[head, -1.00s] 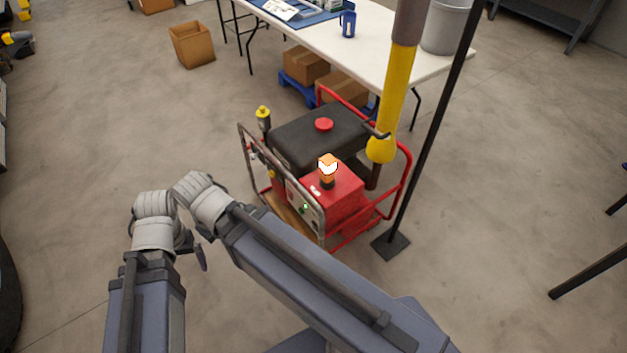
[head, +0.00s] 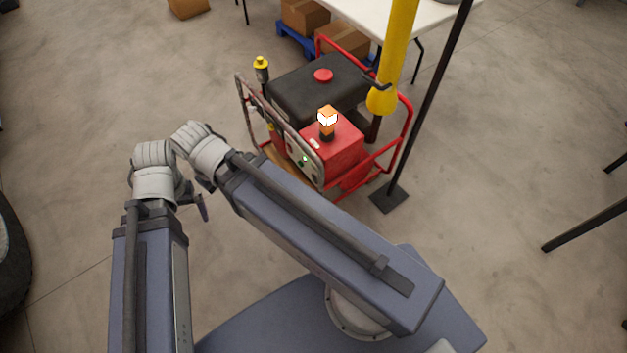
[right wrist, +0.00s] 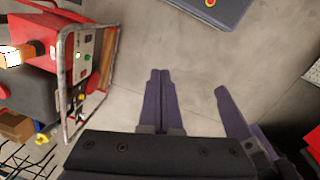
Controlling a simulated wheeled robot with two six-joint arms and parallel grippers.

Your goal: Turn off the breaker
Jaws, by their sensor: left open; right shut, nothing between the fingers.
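A red and black generator stands in a tube frame, its grey control panel (head: 303,160) facing left with a small green light. The panel also shows in the right wrist view (right wrist: 86,68), at left, with red and green spots and small fittings below. I cannot tell which fitting is the breaker. My left gripper (head: 202,207) is open, left of the generator and apart from it, partly hidden by my arms. My right gripper (right wrist: 161,72) is shut and empty, its fingers together over bare floor, right of the panel. The head view does not clearly show it.
An orange lamp (head: 327,119) tops the generator's red housing. A yellow pole (head: 395,50) and a black post (head: 430,100) stand at its right. A white table (head: 365,15) and cardboard boxes (head: 343,39) are behind. Floor left of the generator is clear.

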